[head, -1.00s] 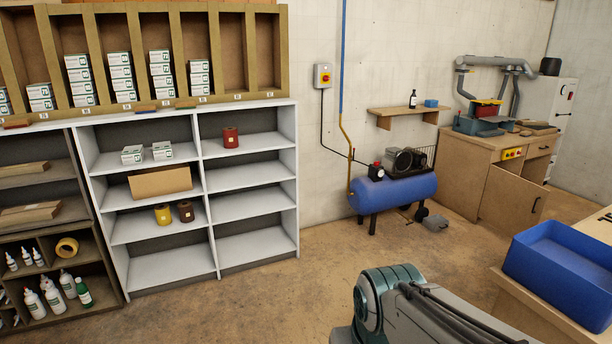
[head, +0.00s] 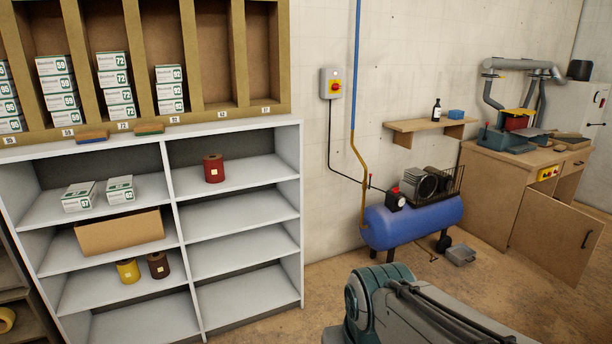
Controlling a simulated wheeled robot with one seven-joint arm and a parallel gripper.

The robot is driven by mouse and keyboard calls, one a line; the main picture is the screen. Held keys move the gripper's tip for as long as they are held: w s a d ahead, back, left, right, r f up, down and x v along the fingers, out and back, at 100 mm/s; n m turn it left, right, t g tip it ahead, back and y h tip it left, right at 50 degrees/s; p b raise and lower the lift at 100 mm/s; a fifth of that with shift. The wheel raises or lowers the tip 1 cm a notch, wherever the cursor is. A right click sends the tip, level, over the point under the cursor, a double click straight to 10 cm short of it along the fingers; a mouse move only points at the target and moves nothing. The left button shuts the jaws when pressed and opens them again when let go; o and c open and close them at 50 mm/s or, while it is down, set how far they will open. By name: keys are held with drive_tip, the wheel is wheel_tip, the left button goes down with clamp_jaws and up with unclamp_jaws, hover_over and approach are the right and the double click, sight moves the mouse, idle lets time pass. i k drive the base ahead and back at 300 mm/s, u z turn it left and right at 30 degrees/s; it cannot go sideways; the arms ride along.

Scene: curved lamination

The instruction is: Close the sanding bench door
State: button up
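The sanding bench (head: 510,178) stands at the right against the back wall, with grey extraction pipes above it. Its door (head: 556,232) is a wooden panel with a dark bar handle (head: 587,239) near its right edge. The door stands swung out from the bench front, and its lower edge is near the floor. Part of the bench interior is hidden behind it. My arm (head: 420,308) shows at the bottom centre, well short of the bench. My gripper is outside the picture.
A blue compressor (head: 415,222) stands on the floor left of the bench, with a small grey box (head: 461,255) beside it. White shelving (head: 302,215) fills the left. A wall shelf (head: 430,127) hangs above the compressor. Some bare floor (head: 480,290) shows before the bench.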

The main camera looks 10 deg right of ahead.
sight(558, 238)
drive_tip(key=i, duration=1.25)
drive_tip(key=z, duration=2.8)
drive_tip(key=i, duration=1.35)
drive_tip(key=u, duration=0.8)
drive_tip(key=i, duration=1)
